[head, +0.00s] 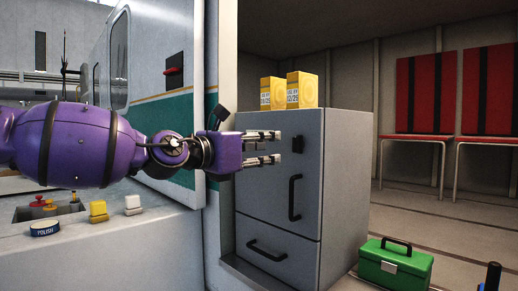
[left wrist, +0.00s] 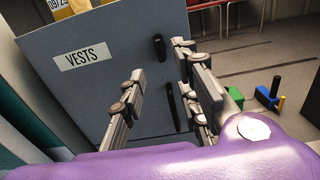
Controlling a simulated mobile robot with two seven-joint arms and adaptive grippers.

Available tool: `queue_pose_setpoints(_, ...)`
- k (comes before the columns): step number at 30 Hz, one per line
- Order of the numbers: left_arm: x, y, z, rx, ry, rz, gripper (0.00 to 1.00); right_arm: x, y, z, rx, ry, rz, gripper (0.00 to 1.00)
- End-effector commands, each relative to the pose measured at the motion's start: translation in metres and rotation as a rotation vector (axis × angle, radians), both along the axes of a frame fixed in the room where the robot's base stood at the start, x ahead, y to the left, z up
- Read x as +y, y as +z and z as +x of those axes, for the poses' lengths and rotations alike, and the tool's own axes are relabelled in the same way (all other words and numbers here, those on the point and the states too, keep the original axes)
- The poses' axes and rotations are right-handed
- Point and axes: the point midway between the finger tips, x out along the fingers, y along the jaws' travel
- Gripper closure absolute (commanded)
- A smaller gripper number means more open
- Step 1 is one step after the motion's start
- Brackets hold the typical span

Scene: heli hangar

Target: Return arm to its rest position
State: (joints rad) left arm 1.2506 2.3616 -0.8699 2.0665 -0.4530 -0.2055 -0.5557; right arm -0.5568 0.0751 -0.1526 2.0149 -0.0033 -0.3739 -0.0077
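My left arm (head: 80,145), purple, reaches in from the left of the head view at about mid-height. My left gripper (head: 276,148) is in front of the grey cabinet (head: 345,190), and its fingers are apart with nothing between them. In the left wrist view both finger sets of the left gripper (left wrist: 162,100) show, also spread and empty. Behind them is the cabinet face (left wrist: 110,40) with a VESTS label (left wrist: 82,58). Whether the fingertips touch the cabinet cannot be told. My right gripper is in no view.
The cabinet has black handles (head: 295,198) and two yellow boxes (head: 302,89) on top. A green toolbox (head: 395,268) sits on the floor at right. A counter (head: 110,235) with a polish tin (head: 45,229) lies below my arm. Red seats (head: 419,97) stand behind.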

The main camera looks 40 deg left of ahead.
Motion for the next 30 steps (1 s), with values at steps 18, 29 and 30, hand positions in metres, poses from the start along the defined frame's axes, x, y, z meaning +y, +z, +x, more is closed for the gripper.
queue_pose_setpoints(18, 0.001, -0.001, -0.013, 0.000, 0.000, -0.001, 0.70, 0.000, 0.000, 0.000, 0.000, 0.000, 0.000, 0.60)
queue_pose_setpoints(29, -0.014, -0.031, 0.005, 0.051, -0.037, -0.061, 0.70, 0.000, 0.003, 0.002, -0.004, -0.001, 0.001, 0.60)
queue_pose_setpoints(30, -0.023, -0.049, 0.013, 0.079, -0.056, -0.096, 0.70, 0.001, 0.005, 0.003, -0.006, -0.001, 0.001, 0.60)
